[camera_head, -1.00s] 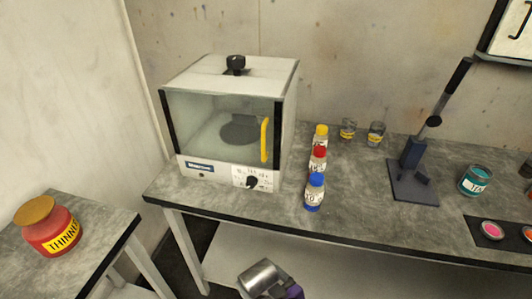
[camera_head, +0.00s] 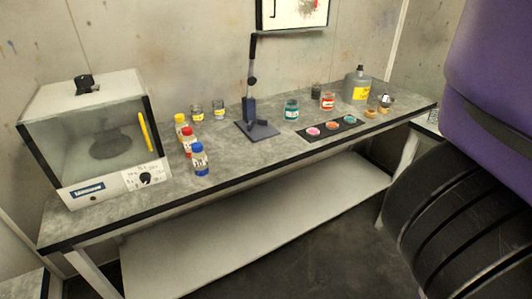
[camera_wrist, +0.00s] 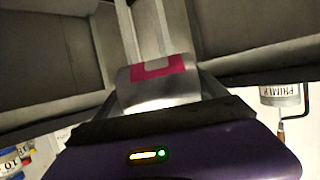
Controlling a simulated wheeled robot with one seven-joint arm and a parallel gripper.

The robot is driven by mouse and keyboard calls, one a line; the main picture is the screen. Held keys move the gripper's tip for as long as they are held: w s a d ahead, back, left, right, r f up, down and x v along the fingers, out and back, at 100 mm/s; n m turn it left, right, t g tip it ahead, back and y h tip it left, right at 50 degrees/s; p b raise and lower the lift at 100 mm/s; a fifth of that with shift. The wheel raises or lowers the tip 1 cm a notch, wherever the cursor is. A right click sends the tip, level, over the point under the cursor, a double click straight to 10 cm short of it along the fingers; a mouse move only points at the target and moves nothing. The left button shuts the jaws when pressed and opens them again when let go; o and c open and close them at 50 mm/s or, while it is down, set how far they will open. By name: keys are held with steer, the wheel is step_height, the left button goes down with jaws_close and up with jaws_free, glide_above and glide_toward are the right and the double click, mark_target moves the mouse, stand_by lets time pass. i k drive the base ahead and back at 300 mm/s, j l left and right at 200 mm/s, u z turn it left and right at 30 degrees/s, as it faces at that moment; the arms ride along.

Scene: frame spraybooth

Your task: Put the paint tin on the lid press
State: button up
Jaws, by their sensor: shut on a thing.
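The lid press (camera_head: 257,129) stands on the grey bench in the head view, with a dark flat base, a post and a tall upright lever. Its base plate looks bare. In the wrist view my gripper (camera_wrist: 160,108) is shut on a silvery tin with a magenta and pale label (camera_wrist: 160,72), which I take to be the paint tin. Only part of the tin shows; the purple gripper body hides the rest. Neither the gripper nor the tin is in the head view now, so their distance from the press cannot be told.
Left of the press are a glass-doored oven (camera_head: 107,185) and red, yellow and blue-capped bottles (camera_head: 200,162). Right of it are a teal jar (camera_head: 291,110), a dark paint palette (camera_head: 305,136) and a grey can (camera_head: 357,88). My arm fills the right side.

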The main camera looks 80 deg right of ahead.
mark_target(259, 129)
steer(key=j+z, duration=0.15)
steer(key=z, duration=1.3)
